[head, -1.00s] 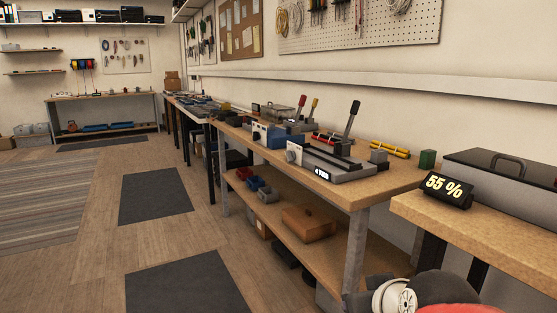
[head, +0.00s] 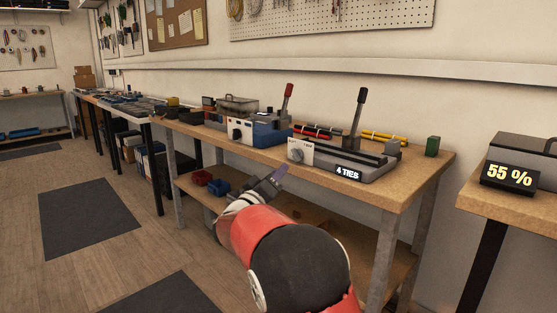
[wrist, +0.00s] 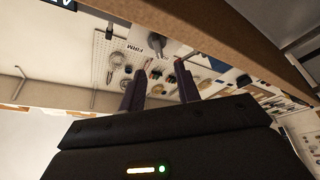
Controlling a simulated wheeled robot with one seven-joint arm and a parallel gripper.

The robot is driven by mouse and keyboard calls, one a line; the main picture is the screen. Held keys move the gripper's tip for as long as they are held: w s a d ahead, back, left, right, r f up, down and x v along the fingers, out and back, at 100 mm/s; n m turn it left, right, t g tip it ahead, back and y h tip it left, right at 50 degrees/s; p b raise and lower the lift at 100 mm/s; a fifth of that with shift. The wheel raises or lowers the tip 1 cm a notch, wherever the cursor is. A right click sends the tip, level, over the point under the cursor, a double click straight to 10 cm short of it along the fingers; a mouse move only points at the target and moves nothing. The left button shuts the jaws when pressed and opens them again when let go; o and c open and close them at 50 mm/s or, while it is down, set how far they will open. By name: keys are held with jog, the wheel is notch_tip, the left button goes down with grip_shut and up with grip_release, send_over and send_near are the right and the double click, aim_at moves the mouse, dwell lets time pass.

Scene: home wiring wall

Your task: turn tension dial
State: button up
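A grey tie machine (head: 350,163) with a black upright lever (head: 358,112) sits on the wooden bench (head: 405,188). A round pale dial (head: 297,155) is on the white panel at its left end; its marks are too small to read. A display (head: 348,173) on its front reads "4 TIES". My gripper (head: 279,174) is in front of the bench, below and left of the dial and apart from it. In the wrist view, my gripper's two fingers (wrist: 160,74) stand apart with nothing between them.
A blue machine (head: 270,132) with its own white dial panel (head: 239,130) and red lever stands left of the grey one. A "55 %" display (head: 509,175) sits on another bench at right. The bench edge crosses the wrist view (wrist: 250,55).

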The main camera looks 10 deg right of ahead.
aim_at(293, 156)
jog(key=x, duration=0.7)
jog(key=shift+w+d+r+p, duration=0.1)
jog(key=shift+d+r+p, duration=0.1)
jog(key=shift+p, duration=0.1)
grip_shut()
